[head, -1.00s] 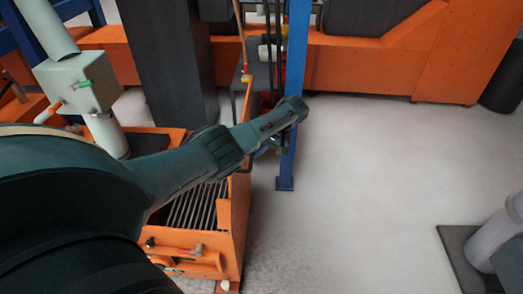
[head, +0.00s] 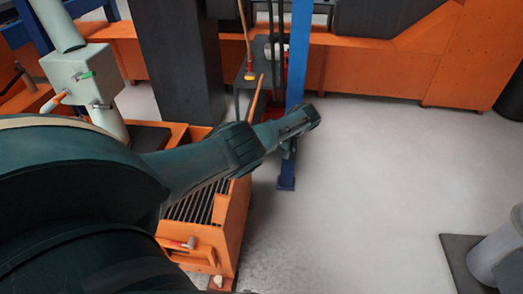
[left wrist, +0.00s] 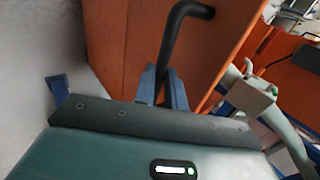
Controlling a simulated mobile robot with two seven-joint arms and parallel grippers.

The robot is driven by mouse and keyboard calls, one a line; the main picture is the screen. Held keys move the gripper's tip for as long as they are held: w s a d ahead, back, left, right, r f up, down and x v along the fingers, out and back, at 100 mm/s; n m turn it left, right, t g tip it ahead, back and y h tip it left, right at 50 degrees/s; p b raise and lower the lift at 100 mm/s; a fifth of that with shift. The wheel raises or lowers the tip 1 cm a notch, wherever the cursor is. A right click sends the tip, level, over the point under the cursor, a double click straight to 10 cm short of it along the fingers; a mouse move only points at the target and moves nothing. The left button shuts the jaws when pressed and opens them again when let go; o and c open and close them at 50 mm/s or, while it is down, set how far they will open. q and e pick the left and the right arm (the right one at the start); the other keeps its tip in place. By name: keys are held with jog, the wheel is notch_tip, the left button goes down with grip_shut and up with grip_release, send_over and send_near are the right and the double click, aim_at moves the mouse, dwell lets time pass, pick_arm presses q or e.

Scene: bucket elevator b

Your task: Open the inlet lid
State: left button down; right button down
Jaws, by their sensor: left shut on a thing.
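My left gripper (left wrist: 165,88) is shut on a black bent handle (left wrist: 180,35) in the left wrist view. Behind the handle is a broad orange panel (left wrist: 130,50), which looks like the lid, though I cannot see its hinge. In the head view my left arm reaches across the orange inlet box (head: 232,225) with its dark grate (head: 195,205). The arm hides my left fingers and most of the panel there. A thin orange edge (head: 258,97) rises just above the arm. The grate shows uncovered below the arm. My right gripper is not in view.
A blue post (head: 287,172) stands right beside my left wrist. A hammer (head: 180,243) lies on the box's front ledge. A pale grey box with handles (head: 82,75) stands at the left. Open grey floor (head: 380,180) lies to the right, with a grey pedestal (head: 495,250) beyond.

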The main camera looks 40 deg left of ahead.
pick_arm(q)
jog(key=shift+s+a+f, duration=0.25)
jog(key=shift+s+f, duration=0.15)
jog(key=shift+f, duration=0.1)
jog(key=c, duration=1.8)
grip_release()
jog(key=shift+o, duration=0.8)
jog(key=shift+w+a+f, duration=0.15)
jog(key=shift+o, duration=0.9)
jog(key=shift+w+r, duration=0.1)
jog(key=shift+r, duration=0.1)
jog(key=shift+d+r, duration=0.1)
jog(key=shift+d, duration=0.1)
